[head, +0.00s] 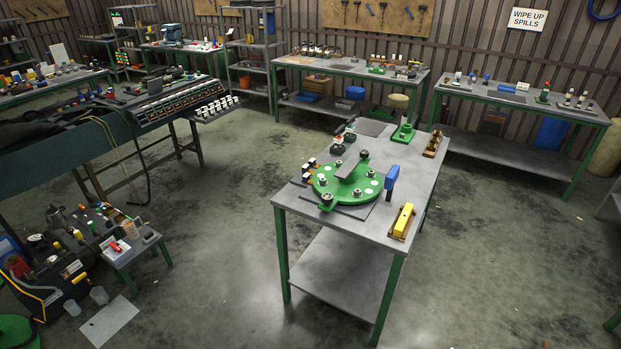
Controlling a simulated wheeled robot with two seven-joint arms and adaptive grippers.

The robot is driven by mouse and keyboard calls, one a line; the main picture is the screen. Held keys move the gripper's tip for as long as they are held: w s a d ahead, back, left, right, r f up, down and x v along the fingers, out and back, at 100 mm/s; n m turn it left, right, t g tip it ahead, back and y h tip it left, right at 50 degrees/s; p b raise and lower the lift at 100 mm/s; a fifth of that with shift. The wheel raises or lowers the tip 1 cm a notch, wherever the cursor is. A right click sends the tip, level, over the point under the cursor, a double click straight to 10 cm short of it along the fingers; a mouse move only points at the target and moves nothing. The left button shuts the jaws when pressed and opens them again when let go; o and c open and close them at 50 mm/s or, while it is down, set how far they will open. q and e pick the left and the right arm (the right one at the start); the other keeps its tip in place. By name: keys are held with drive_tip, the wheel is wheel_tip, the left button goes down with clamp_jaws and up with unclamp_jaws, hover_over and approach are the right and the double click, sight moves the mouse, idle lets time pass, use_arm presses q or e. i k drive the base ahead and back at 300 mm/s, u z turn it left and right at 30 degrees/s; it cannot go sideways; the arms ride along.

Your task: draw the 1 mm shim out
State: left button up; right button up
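A green round plate (352,198) sits on the near grey table with a grey bar (351,167) lying across its top. Several light round pads and metal fittings are spaced around the plate. I cannot make out a 1 mm shim; any thin shim at the plate is too small to tell or hidden. A blue upright piece (391,179) stands just right of the plate. A yellow block (403,217) on a brown base lies near the table's right front edge. Neither of my grippers is in view.
The near table (352,223) has small dark-and-white blocks (309,168) left of the plate, and a green stand (403,133) and brown block (435,144) at the back. Other loaded benches line the wall. Floor (480,270) right of the table is clear.

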sight(305, 177)
drive_tip(key=u, duration=0.05)
drive_tip(key=i, duration=1.45)
drive_tip(key=z, duration=0.05)
